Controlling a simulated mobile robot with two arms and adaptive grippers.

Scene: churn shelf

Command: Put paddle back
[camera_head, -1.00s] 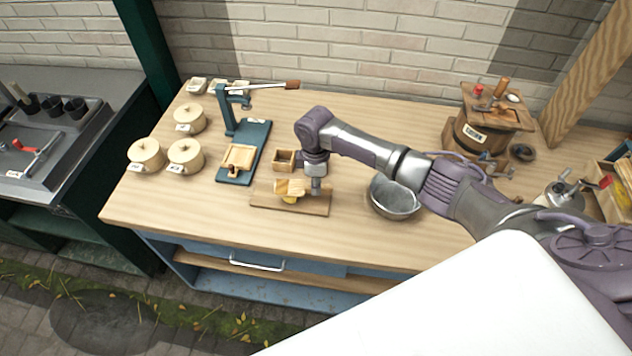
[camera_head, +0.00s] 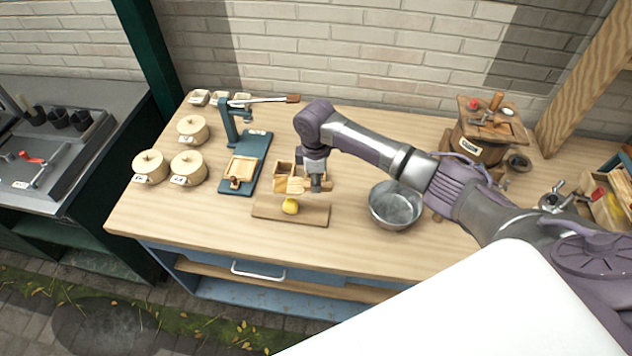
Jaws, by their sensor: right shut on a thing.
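My right gripper (camera_head: 316,184) is shut on a pale wooden paddle (camera_head: 294,186), held just above the cutting board. The gripper's fingers are partly hidden behind its own body and the paddle. A round yellow lump (camera_head: 290,206) rests on the wooden board (camera_head: 312,216) below the paddle. A small open wooden box (camera_head: 284,169) stands just behind the paddle, which overlaps its lower front in the picture; I cannot tell whether they touch. My left gripper is not in view.
A metal bowl (camera_head: 396,206) stands to the right of the board. A dark green press (camera_head: 246,165) stands to the left, with several lidded pots (camera_head: 187,167) beyond it. A wooden churn (camera_head: 481,145) is at the back right. The table front (camera_head: 220,228) is clear.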

